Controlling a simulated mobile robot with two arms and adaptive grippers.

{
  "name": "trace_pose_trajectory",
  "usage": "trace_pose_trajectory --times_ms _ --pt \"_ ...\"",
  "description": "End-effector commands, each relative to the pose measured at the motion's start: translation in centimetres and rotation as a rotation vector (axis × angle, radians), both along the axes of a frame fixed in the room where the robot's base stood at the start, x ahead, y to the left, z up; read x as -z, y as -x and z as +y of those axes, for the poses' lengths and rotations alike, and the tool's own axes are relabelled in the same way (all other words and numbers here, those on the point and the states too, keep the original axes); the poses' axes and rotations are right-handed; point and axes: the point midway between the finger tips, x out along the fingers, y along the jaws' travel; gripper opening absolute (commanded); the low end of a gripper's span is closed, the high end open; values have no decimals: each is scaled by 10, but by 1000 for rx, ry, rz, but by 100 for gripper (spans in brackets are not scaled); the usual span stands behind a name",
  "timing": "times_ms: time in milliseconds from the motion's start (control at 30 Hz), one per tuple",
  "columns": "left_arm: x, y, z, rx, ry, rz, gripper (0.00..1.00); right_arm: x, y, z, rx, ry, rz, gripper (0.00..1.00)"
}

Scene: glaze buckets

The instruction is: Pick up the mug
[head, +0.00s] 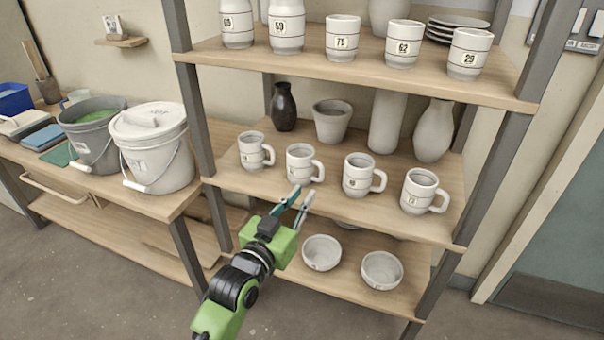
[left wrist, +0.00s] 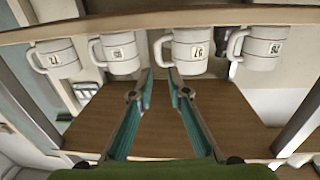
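Several white mugs with handles and number labels stand upright in a row on the middle shelf (head: 385,226). From left to right in the head view I see a first mug (head: 250,151), a second mug (head: 300,163), a third mug (head: 357,175) and a fourth mug (head: 418,191). My left gripper (head: 300,191) is open and empty, just in front of and below the second mug. In the left wrist view, which looks upside down, the open fingers (left wrist: 159,78) point towards that mug (left wrist: 185,52) and its neighbour (left wrist: 118,52). I see no contact. My right gripper is not in view.
Behind the mugs stand a dark vase (head: 284,107), a grey pot (head: 332,121) and pale vases (head: 433,131). Numbered vessels stand on the shelf above. Bowls (head: 321,253) sit on the shelf below. A lidded bucket (head: 153,150) stands on the left bench. Grey posts frame the rack.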

Motion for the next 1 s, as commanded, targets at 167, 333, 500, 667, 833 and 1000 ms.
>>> trace_pose_trajectory --times_ms 167,333,500,667,833,1000 --pt "0 -34 -15 1 1 -1 16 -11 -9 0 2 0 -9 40" --pt "1 -52 -22 0 0 1 16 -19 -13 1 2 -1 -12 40" --pt "0 -62 -27 0 1 1 16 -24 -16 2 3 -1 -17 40" --pt "-1 -85 -39 0 1 0 16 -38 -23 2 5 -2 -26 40" --pt "0 -100 -45 0 0 2 16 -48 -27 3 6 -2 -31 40" --pt "-1 -101 -45 -1 0 2 16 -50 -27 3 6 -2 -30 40"
